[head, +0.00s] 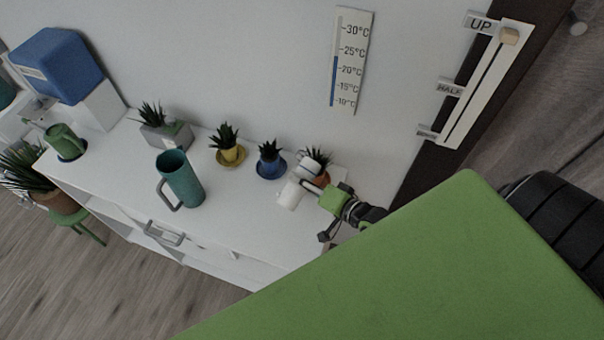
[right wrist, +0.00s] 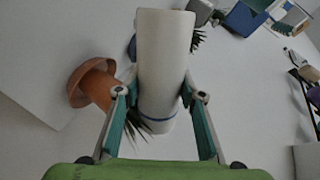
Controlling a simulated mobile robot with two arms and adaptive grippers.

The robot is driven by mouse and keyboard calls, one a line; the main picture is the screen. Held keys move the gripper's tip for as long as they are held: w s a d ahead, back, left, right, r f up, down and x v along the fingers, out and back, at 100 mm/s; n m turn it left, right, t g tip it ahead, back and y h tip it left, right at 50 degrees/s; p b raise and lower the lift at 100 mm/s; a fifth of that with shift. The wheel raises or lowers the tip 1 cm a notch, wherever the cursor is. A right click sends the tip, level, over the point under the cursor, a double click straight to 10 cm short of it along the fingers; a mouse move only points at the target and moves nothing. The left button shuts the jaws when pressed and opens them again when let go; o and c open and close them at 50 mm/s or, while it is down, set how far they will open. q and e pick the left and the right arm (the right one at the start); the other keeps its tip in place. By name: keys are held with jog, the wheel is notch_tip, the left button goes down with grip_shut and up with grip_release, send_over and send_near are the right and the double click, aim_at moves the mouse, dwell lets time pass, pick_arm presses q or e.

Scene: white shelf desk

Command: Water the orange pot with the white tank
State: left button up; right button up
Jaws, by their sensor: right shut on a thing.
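The orange pot (right wrist: 95,84) holds a spiky plant and has a saucer; in the head view it (head: 322,178) is at the right end of the white desk, partly hidden by my right gripper and the tank. My right gripper (head: 318,192) is shut on the white tank (head: 291,190), a pale cylinder. In the right wrist view the tank (right wrist: 163,62) sits between the fingers (right wrist: 160,105) of my right gripper, right beside the orange pot. Whether any water leaves the tank cannot be seen. My left gripper is not in view.
A blue pot (head: 270,167), a yellow pot (head: 230,152), a teal pitcher (head: 181,178) and a grey planter (head: 166,134) stand on the desk (head: 235,205). A blue water container (head: 60,65) is at the far left. A thermometer (head: 349,60) and a slider (head: 485,85) are on the wall.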

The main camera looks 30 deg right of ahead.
jog(key=shift+w+d+r+m+g+y+b, duration=0.15)
jog(key=shift+r+m+y+b, duration=0.15)
jog(key=shift+m, duration=0.25)
jog(key=shift+s+a+r+m+g+y+b, duration=0.1)
jog(key=shift+r+m+g+y+b, duration=0.1)
jog(key=shift+m+y+b, duration=0.3)
dwell(7.0)
